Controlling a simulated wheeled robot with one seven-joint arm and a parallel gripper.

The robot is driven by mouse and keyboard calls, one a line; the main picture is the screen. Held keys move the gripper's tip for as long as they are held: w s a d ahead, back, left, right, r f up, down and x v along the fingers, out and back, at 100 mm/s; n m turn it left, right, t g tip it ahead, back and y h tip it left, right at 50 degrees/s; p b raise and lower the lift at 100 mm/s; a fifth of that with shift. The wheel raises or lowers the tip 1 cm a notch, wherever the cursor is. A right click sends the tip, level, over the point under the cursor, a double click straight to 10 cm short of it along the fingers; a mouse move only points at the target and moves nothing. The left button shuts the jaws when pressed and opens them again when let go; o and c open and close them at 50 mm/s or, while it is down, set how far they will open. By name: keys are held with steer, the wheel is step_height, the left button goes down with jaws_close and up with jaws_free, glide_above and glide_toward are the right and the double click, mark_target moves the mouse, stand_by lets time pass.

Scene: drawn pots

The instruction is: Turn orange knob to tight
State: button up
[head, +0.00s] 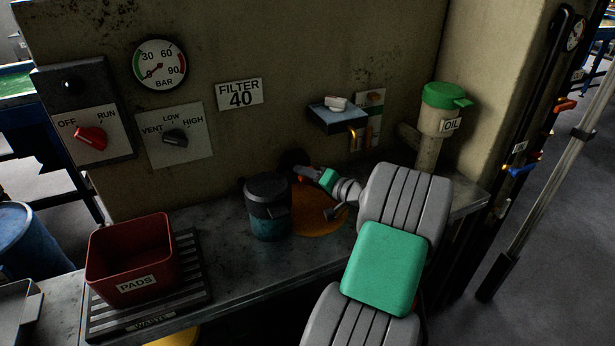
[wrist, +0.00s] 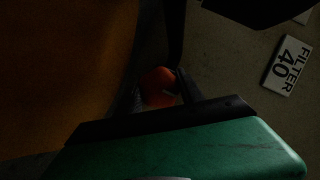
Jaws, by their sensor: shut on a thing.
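The orange knob (wrist: 158,87) shows in the wrist view between the dark fingers of my gripper (wrist: 160,90). My gripper is shut on it. In the head view my gripper (head: 300,172) reaches in from the right, low against the wall behind the dark-lidded jar. The knob is mostly hidden there, with only a sliver of orange at the fingertips. I cannot read any marking around the knob or tell how far it is turned.
A jar with a dark lid (head: 268,208) stands close left of my gripper, beside a round orange surface (head: 318,215). A red PADS bin (head: 130,258) sits on a slatted WASTE tray (head: 192,275). A green-lidded OIL container (head: 440,112) is at right. A small shelf (head: 338,118) juts above.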

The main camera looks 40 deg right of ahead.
steer(key=o, duration=1.4)
steer(key=shift+c, duration=0.2)
steer(key=v, duration=0.8)
